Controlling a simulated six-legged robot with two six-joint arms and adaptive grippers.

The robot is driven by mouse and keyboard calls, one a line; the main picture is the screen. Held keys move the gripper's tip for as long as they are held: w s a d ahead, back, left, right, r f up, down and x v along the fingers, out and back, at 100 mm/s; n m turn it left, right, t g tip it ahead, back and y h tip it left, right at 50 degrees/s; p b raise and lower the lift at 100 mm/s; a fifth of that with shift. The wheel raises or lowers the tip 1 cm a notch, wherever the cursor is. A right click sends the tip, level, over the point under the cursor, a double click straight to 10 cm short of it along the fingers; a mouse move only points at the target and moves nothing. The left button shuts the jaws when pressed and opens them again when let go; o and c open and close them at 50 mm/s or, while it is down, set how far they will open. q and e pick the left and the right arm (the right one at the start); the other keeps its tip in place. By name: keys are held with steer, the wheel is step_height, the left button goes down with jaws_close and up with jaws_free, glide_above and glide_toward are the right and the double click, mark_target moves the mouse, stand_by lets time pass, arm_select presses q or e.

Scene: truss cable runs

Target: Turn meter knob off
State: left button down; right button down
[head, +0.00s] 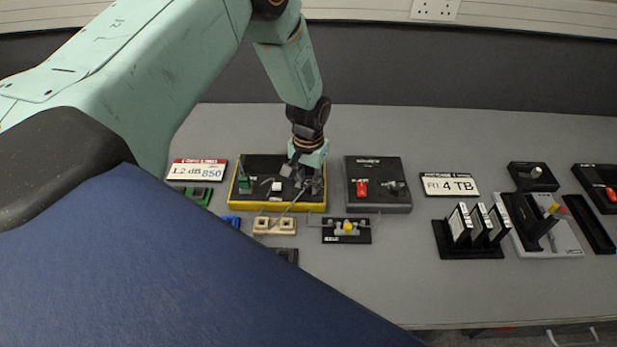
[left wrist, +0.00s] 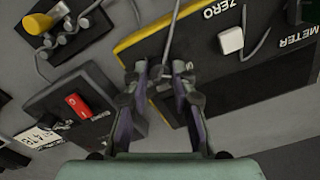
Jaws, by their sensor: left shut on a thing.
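The meter (head: 283,162) is a black-topped box with a yellow edge, left of centre on the table. A green knob (head: 245,184) stands on its left part. A white ZERO button (head: 277,187) sits mid-box and also shows in the left wrist view (left wrist: 231,40). My left gripper (head: 308,182) is low over the meter's right part, right of the button and apart from the green knob. In the left wrist view my left gripper (left wrist: 160,72) is closed on what looks like a cable plug, mostly hidden between the fingers. My right gripper is not in view.
Right of the meter is a dark source box (head: 378,165) with a red switch (head: 361,188). In front lie a beige cable clip (head: 274,225) and a black block with a yellow knob (head: 347,229). A display card (head: 197,170) stands left.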

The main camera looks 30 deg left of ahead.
mark_target(308, 185)
arm_select(q)
steer(key=shift+n, duration=0.4)
steer(key=c, duration=1.1)
jaws_free()
steer(key=shift+r, duration=0.5)
step_height(308, 185, up, 11)
steer(key=shift+s, duration=0.1)
